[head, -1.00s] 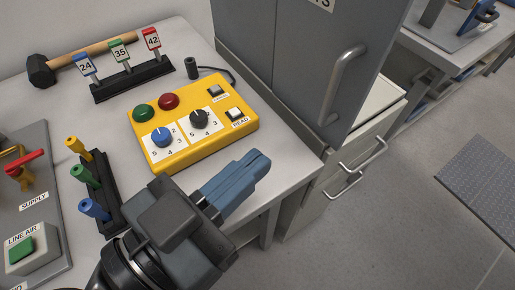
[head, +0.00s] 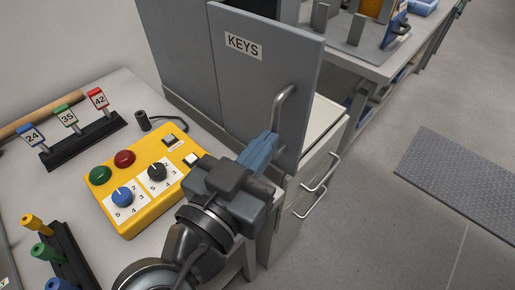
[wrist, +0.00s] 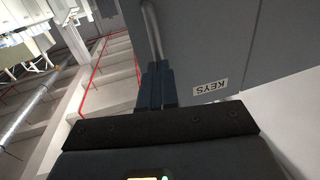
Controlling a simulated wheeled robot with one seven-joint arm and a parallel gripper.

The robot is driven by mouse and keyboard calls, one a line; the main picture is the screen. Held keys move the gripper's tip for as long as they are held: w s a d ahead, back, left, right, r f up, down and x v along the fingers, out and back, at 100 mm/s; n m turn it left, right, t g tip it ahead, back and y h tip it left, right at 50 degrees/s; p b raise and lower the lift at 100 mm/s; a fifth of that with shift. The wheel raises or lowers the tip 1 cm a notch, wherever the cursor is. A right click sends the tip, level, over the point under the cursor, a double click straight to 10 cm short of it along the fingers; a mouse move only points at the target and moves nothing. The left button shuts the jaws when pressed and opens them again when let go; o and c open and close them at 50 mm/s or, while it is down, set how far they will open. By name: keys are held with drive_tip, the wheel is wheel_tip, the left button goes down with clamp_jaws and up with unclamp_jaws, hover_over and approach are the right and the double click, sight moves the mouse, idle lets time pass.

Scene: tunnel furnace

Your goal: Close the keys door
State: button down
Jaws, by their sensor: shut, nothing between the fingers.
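The grey keys door (head: 240,85) carries a KEYS label and a curved metal handle (head: 289,95) near its right edge. It stands out at an angle from the grey cabinet (head: 180,60), so it looks partly open. My gripper (head: 268,140) is shut and empty, its blue fingers at the lower end of the handle in the head view. In the wrist view, the fingertips (wrist: 157,66) meet the lower end of the handle (wrist: 151,35), with the door (wrist: 205,45) behind. I cannot tell whether they touch the handle or door.
A yellow control box (head: 150,185) with knobs and buttons lies on the bench left of my arm. A tag rack (head: 85,140) stands behind it. A drawer unit (head: 310,185) is below the door. Open floor (head: 390,235) lies to the right.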

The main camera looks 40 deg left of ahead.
sight(306, 126)
drive_tip(key=shift+d, duration=0.1)
drive_tip(key=shift+w+d+n+y, duration=0.35)
drive_tip(key=shift+w+n+y, duration=0.15)
drive_tip(key=shift+w+y, duration=0.25)
drive_tip(key=w+y, duration=0.1)
drive_tip(key=w, duration=0.1)
drive_tip(key=w+d+n+y+p, duration=0.1)
drive_tip(key=w, duration=0.1)
drive_tip(key=w+n+g+y+p, duration=0.1)
drive_tip(key=w, duration=0.1)
drive_tip(key=shift+w+d+r, duration=0.1)
drive_tip(key=shift+w+d, duration=0.05)
drive_tip(key=shift+w, duration=0.05)
drive_tip(key=w+a+n+g+y+b, duration=0.1)
drive_tip(key=w+a+b, duration=0.4)
drive_tip(key=w+a, duration=0.5)
drive_tip(key=shift+w+n+y+b, duration=0.3)
drive_tip(key=shift+w+y, duration=0.35)
drive_tip(key=shift+w, duration=2.7)
drive_tip(key=shift+d, duration=0.1)
